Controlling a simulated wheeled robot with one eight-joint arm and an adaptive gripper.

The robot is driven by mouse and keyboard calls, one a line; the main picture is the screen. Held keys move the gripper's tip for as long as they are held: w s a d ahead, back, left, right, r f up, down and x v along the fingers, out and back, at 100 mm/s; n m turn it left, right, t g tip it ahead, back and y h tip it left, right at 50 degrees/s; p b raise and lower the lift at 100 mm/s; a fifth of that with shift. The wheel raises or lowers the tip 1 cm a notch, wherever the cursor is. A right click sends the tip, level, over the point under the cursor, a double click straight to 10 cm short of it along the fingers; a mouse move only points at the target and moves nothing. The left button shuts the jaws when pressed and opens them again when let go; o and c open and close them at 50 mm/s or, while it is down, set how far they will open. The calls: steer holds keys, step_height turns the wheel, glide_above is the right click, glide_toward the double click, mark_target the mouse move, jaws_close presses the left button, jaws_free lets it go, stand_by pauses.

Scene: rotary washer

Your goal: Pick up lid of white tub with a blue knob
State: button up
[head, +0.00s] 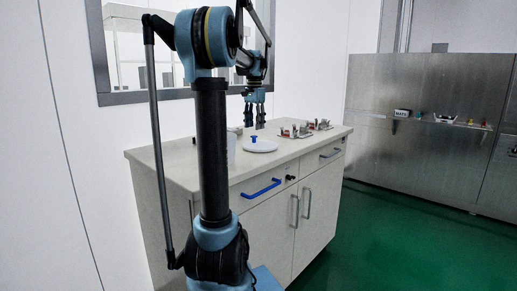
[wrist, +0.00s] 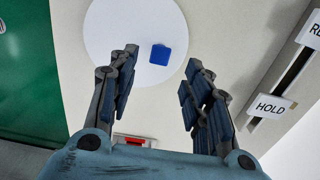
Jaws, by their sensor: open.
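The round white lid (head: 262,147) with its blue knob (head: 254,139) is on the pale counter in the head view; I cannot make out a tub wall under it. In the wrist view the white lid (wrist: 110,30) is a large disc at the top, partly cut off by the frame, with the blue square-looking knob (wrist: 161,54) on it. My gripper (head: 254,112) hangs above the counter, apart from the lid. In the wrist view my gripper (wrist: 161,68) is open and empty, with a finger on either side below the knob.
Metal fixtures (head: 297,130) stand on the counter right of the lid. A pale translucent container (head: 231,150) stands left of it. The wrist view shows a HOLD label (wrist: 270,106) at right and a red item (wrist: 134,140) low between the fingers. A window is behind.

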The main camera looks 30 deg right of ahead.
mark_target(254, 136)
steer(key=shift+a+f, duration=0.2)
steer(key=shift+f, duration=3.1)
jaws_close()
